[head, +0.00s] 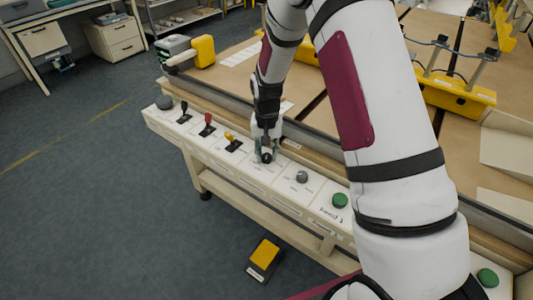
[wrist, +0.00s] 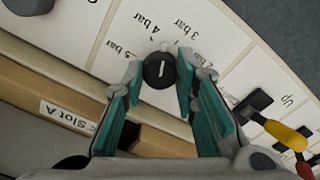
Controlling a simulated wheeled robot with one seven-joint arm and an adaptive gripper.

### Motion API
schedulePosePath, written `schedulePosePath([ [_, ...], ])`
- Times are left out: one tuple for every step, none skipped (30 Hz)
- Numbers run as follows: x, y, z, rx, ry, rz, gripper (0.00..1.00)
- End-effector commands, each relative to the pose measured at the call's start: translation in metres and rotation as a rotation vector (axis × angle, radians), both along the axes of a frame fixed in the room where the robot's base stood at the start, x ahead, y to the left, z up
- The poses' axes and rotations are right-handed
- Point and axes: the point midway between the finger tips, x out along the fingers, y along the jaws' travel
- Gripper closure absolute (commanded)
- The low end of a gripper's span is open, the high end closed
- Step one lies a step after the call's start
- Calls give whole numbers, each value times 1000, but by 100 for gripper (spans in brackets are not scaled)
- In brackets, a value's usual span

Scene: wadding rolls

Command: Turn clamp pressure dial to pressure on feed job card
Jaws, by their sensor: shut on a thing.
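The clamp pressure dial (wrist: 160,70) is a round black knob with a short white line, on a white panel in the wrist view. Labels from 2 bar to 5 bar fan out around it. The white line runs roughly up and down in that view; I cannot tell exactly which label it points to. My gripper (wrist: 158,82) has its teal fingers shut on the dial, one at each side. In the head view my gripper (head: 266,154) reaches down to the control panel (head: 228,162) and hides the dial. I cannot make out a feed job card.
On the panel, levers with black (head: 184,112), red (head: 207,125) and yellow (head: 234,143) handles stand left of my gripper. A grey knob (head: 302,177) and a green button (head: 340,200) are to the right. A yellow pedal (head: 264,255) is on the floor. A "Slot A" label (wrist: 68,116) shows below.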

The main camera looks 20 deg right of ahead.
Motion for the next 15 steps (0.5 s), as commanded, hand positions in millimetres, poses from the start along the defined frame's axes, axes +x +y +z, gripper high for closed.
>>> schedulePosePath([
  [0, 1, 0, 0, 0, -38, 100],
  [0, 1, -1, 0, 0, -63, 100],
  [0, 1, -1, 0, 0, -98, 100],
  [0, 1, -1, 0, 0, -120, 100],
  [0, 1, -1, 0, 0, -144, 100],
  [0, 1, -1, 0, 0, -173, 100],
  [0, 1, -1, 0, 1, -195, 100],
  [0, 1, -1, 0, 0, -214, 100],
  [0, 1, -1, 0, 0, -240, 100],
  [0, 1, -1, 0, 1, -257, 100],
  [0, 1, 0, 0, 1, -274, 100],
  [0, 1, 0, 0, 1, -292, 100],
  [0, 1, 0, 0, 1, -307, 100],
  [0, 1, 0, 0, 1, -321, 100],
  [0, 1, 0, 0, 1, -336, 100],
])
